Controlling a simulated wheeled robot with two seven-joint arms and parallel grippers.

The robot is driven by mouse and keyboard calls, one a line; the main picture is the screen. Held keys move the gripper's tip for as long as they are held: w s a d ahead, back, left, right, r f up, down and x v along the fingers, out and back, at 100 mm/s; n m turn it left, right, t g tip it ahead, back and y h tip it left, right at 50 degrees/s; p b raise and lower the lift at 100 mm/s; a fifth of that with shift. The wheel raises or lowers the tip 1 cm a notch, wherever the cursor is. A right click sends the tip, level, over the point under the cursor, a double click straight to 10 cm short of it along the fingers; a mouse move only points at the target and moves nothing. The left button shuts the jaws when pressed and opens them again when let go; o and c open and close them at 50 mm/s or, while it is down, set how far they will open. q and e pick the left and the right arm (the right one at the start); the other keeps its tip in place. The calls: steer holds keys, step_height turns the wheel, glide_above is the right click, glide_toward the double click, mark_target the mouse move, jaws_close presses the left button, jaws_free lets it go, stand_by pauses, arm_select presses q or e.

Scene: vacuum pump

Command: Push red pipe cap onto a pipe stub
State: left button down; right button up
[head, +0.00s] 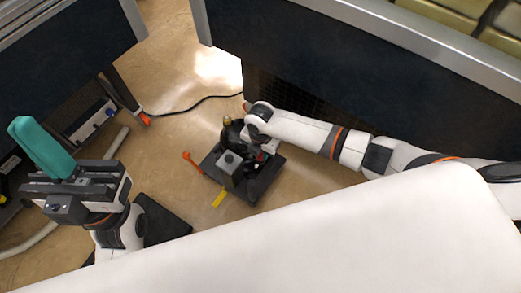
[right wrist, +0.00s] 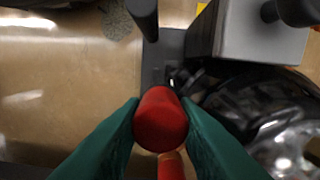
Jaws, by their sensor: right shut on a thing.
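The red pipe cap (right wrist: 160,120) is between the two teal fingers of my right gripper (right wrist: 163,112) in the right wrist view, and the gripper is shut on it. The vacuum pump (head: 230,160) stands on a dark base plate (head: 264,190) on the floor in the head view. My right wrist hangs over the pump's far right side and hides the fingers and cap there. The pipe stub is not clearly seen; I cannot tell whether the cap touches it. My left gripper (head: 42,148) is raised at the left, away from the pump; its finger gap is not clear.
A red-orange part (right wrist: 171,165) shows just below the cap in the right wrist view. An orange handle (head: 192,162) and a yellow handle (head: 218,198) stick out from the pump. A black cable (head: 195,105) crosses the floor. Dark benches stand behind.

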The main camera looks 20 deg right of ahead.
steer(key=shift+f, duration=0.6)
stand_by(0.7)
stand_by(0.3)
